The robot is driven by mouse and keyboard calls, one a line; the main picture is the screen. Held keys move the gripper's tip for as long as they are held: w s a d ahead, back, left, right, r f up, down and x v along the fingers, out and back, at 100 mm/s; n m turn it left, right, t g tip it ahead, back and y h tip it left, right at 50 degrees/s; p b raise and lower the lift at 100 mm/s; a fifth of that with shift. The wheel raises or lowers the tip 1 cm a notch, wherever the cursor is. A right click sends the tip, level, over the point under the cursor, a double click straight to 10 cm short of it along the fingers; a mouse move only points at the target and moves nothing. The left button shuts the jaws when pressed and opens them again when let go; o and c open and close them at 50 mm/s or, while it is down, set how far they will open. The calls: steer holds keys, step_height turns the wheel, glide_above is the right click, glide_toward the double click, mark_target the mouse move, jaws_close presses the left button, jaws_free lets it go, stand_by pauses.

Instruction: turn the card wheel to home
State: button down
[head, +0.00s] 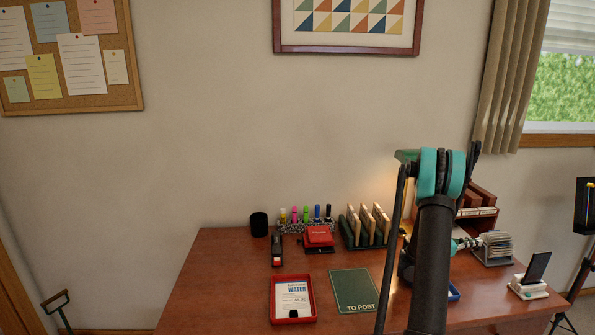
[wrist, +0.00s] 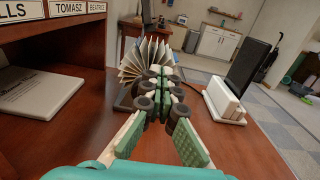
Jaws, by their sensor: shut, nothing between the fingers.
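The card wheel (head: 497,245) is a fan of pale cards on a dark base, on the right side of the desk in the head view. In the wrist view the card wheel (wrist: 138,57) stands straight ahead, its cards spread upward and to the left. My gripper (head: 477,242) is at the left side of the wheel in the head view. In the wrist view my gripper (wrist: 156,72) is shut and empty, its tips in front of the cards' right part. I cannot tell whether they touch. The fingers hide the wheel's lower middle.
A phone (head: 537,266) on a white stand (head: 528,288) is right of the wheel. A labelled wooden organizer (wrist: 52,25) stands left of it in the wrist view. A red tray (head: 272,300) and a green TO POST mat (head: 354,290) lie on the desk (head: 215,290).

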steer(key=shift+f, duration=0.1)
stand_by(0.5)
steer(key=shift+w+a, duration=0.15)
steer(key=shift+w, duration=1.05)
steer(key=shift+w+r, duration=0.15)
steer(key=shift+r, duration=0.2)
steer(key=shift+s+a, duration=0.15)
steer(key=shift+a, duration=1.35)
steer(key=shift+s+a, duration=0.1)
steer(key=shift+a, duration=1.35)
steer(key=shift+a+r, duration=0.1)
